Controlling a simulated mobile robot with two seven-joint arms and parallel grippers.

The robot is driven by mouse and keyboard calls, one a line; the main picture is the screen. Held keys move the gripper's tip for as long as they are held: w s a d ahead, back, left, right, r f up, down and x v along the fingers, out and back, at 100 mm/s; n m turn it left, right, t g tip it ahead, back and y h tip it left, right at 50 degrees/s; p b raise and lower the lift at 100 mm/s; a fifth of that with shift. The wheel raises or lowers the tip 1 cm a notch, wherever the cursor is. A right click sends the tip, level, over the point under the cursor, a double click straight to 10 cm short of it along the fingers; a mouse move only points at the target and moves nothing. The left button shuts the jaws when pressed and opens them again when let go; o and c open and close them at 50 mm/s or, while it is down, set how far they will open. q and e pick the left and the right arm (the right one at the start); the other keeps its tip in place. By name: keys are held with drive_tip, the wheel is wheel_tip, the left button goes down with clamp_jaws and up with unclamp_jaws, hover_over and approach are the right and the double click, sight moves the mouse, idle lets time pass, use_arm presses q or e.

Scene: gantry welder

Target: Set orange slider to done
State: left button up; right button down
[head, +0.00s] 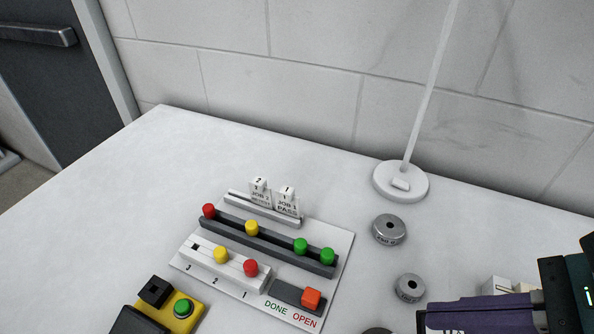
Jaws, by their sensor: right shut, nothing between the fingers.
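The orange slider (312,298) is a square orange knob on a short dark grey track (285,291) at the front right of a white panel (345,245). The knob stands at the right end of the track, by the red OPEN label (304,320). The green DONE label (275,308) is by the left part of the track, which is bare. My right gripper (568,280) is at the lower right edge, dark and partly cut off, shut and empty, well right of the slider and not touching it. My left gripper is not in view.
The panel also has red, yellow and green knobs on two longer tracks and small job cards (287,200). A yellow box (183,315) with a green button stands at the lower left. Metal discs (390,229) and a round white base (400,181) stand to the right.

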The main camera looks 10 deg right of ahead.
sight(318, 304)
drive_tip(key=shift+w, duration=0.1)
drive_tip(key=shift+d, duration=0.1)
drive_tip(key=shift+a+f, duration=0.25)
drive_tip(key=shift+f, duration=0.1)
drive_tip(key=b+x, duration=0.3)
drive_tip(key=x, duration=0.7)
drive_tip(key=shift+r, duration=0.1)
drive_tip(key=shift+w+a+r, duration=0.25)
drive_tip(key=shift+w+a, duration=0.45)
drive_tip(key=shift+a, duration=0.3)
drive_tip(key=shift+w+a, duration=0.35)
drive_tip(key=shift+a, duration=0.15)
